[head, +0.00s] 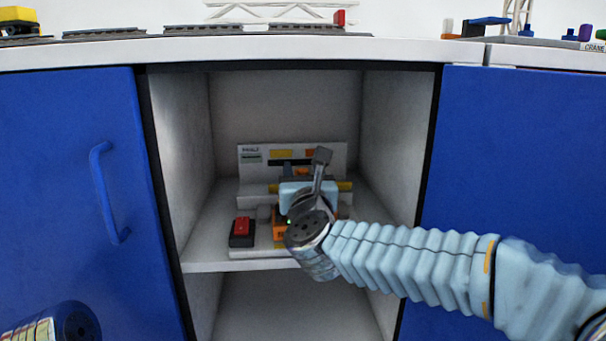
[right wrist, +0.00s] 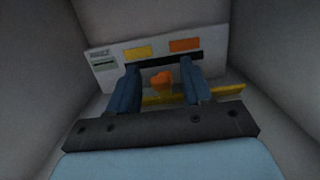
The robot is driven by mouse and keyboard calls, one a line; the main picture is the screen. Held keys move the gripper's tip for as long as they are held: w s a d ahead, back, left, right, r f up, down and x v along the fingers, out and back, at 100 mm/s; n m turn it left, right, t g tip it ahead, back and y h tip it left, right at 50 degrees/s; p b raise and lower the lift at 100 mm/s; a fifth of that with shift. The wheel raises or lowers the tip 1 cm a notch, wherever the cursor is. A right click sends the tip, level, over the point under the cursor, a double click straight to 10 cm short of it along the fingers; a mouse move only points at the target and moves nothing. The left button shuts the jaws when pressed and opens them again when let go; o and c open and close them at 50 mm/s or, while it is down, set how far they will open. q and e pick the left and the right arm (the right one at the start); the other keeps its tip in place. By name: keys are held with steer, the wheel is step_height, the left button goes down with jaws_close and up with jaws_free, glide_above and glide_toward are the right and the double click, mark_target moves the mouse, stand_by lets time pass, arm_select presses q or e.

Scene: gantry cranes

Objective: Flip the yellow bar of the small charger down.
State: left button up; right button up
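The small charger stands on the cabinet shelf, with a white back panel (head: 248,160) that also shows in the right wrist view (right wrist: 103,72). Its yellow bar (head: 345,186) runs level across the front of the panel. In the right wrist view the bar (right wrist: 224,93) shows between and to the right of my fingers. My right gripper (head: 296,168) reaches in front of the charger and hides its middle. In the right wrist view its two blue fingers (right wrist: 161,72) are apart, with an orange knob (right wrist: 162,82) seen between them. Contact with the bar cannot be told.
A red button on a black box (head: 241,230) sits left of the charger's front. Side walls (head: 390,130) close in the compartment, with blue doors (head: 70,180) on both sides. The white worktop (head: 250,50) above carries rails. Shelf room is free at the left.

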steer(key=shift+s, duration=0.1)
steer(key=s+f+b, duration=0.1)
steer(key=s, duration=1.2)
steer(key=shift+s+f, duration=0.3)
steer(key=shift+f, duration=0.1)
